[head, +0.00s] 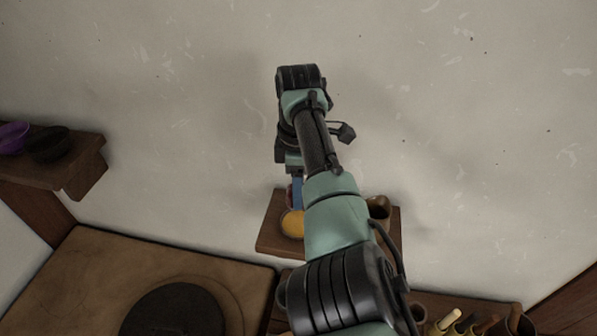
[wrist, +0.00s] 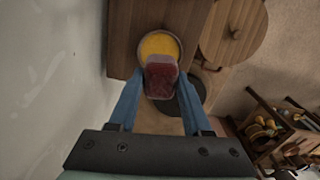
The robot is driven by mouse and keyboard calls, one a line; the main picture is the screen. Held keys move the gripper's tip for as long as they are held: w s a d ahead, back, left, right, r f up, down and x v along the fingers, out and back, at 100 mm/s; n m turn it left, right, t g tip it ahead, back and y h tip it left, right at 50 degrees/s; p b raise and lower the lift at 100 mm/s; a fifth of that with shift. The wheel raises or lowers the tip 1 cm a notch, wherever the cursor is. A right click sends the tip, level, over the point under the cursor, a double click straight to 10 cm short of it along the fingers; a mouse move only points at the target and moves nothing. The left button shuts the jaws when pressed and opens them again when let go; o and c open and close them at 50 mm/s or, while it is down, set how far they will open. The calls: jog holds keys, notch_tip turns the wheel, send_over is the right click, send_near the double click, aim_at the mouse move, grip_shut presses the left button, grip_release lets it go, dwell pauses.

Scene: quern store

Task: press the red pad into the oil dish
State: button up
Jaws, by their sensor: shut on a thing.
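The red pad (wrist: 161,78) is between the blue fingers of my gripper (wrist: 160,82) in the wrist view, and my gripper is shut on it. The oil dish (wrist: 174,44), round and filled with yellow-orange, lies just beyond the pad; the pad overlaps its near rim in the picture. I cannot tell whether the pad touches the oil. In the head view the dish (head: 292,223) sits on a small wooden wall shelf, below my gripper (head: 296,195). There only a sliver of red shows beside a blue finger; my arm hides the rest.
The small shelf (head: 270,238) also bears a brown pot (head: 379,207) to the right, partly behind my arm. A higher shelf (head: 85,172) at left holds a purple bowl (head: 12,136) and a dark bowl (head: 49,144). A rack of tools (wrist: 270,130) stands right.

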jog(key=shift+f+b, duration=2.55)
jog(key=shift+f, duration=0.5)
jog(key=shift+f, duration=0.6)
jog(key=shift+s, duration=0.1)
notch_tip(320, 180, up, 7)
jog(key=p, duration=0.5)
jog(key=shift+r, duration=0.15)
dwell(0.5)
